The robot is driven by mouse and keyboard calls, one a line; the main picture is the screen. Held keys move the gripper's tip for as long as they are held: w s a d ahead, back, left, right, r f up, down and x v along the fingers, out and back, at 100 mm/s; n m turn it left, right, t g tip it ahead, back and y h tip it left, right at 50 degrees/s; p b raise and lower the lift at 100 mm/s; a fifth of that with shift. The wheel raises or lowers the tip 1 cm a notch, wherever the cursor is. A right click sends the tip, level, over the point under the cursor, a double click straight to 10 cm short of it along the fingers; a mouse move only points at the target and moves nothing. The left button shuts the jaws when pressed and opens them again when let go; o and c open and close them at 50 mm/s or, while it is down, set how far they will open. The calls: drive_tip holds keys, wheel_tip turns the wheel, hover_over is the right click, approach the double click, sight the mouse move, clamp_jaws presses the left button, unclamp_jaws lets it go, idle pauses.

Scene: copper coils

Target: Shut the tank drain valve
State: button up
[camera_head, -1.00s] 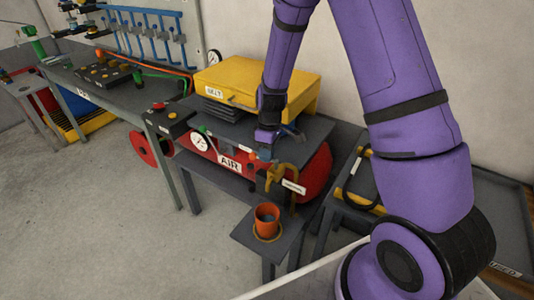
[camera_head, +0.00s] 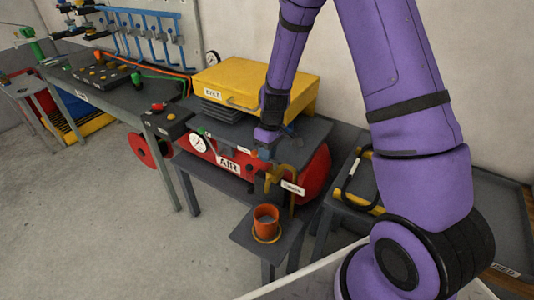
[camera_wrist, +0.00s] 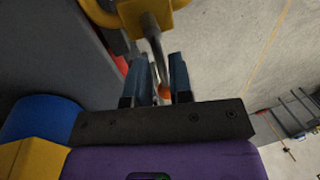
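The red air tank (camera_head: 314,174) lies under a dark shelf. A yellow drain valve (camera_head: 273,178) hangs at its front, with a white tag beside it. In the wrist view the yellow valve body (camera_wrist: 133,14) is at the top, and a grey lever (camera_wrist: 154,42) runs from it down between my fingers. My gripper (camera_wrist: 160,76) has its two blue fingers apart, one on each side of the lever. I cannot tell whether either finger touches it. In the head view my gripper (camera_head: 266,150) is small, just above the valve, and the lever is hard to make out.
An orange cup (camera_head: 266,216) stands on a small low stand below the valve. A yellow case (camera_head: 250,82) sits on the shelf above the tank. A dark cart with a black handle (camera_head: 352,172) is close on the right. Open floor lies at left front.

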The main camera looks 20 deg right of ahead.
drive_tip(key=shift+o, duration=1)
wheel_tip(320, 180, up, 11)
drive_tip(key=w+d, duration=0.1)
drive_tip(key=shift+d+f, duration=0.2)
drive_tip(key=shift+d, duration=0.2)
drive_tip(key=s+r+m+t, duration=0.1)
drive_tip(key=s+r, duration=0.4)
drive_tip(key=r, duration=0.3)
drive_tip(key=s+r+m+t, duration=0.2)
drive_tip(key=s+r, duration=0.3)
drive_tip(key=r, duration=0.4)
drive_tip(key=s+d+r+m+t+h, duration=0.1)
drive_tip(key=s+r, duration=0.3)
drive_tip(key=s, duration=0.5)
drive_tip(key=s+r+m+t, duration=0.2)
drive_tip(key=s+r, duration=0.2)
drive_tip(key=s, duration=0.5)
drive_tip(key=shift+d+m+h, duration=0.3)
drive_tip(key=shift+d+h, duration=0.05)
drive_tip(key=shift+h, duration=0.05)
